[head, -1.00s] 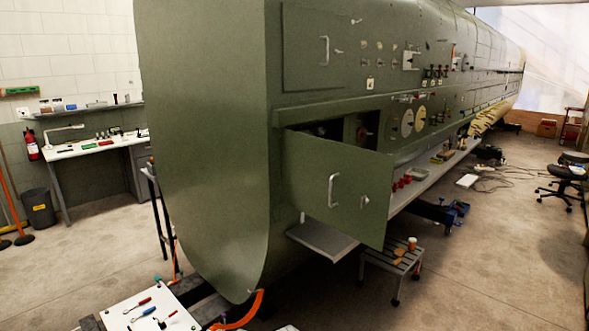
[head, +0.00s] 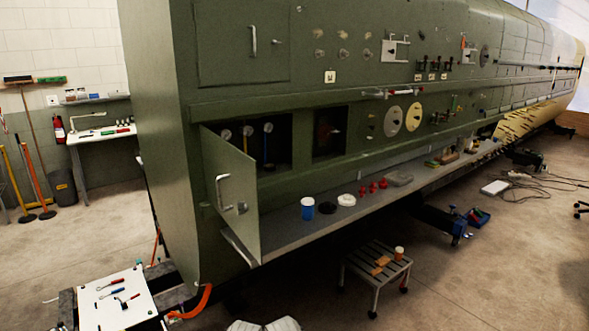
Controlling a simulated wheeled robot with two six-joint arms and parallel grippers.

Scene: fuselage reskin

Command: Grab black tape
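The black tape appears to be the small dark round roll (head: 327,208) lying on the long grey shelf (head: 288,228) along the green fuselage. It lies between a blue container with a white top (head: 308,209) on its left and a white roll (head: 346,200) on its right. It is small in the view, so its details are unclear.
An open green hatch door (head: 232,195) stands out left of the shelf items. Red pieces (head: 373,187) and a grey item (head: 398,179) lie farther along. A step stool (head: 375,265) stands below the shelf; a white tool board (head: 118,300) is lower left.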

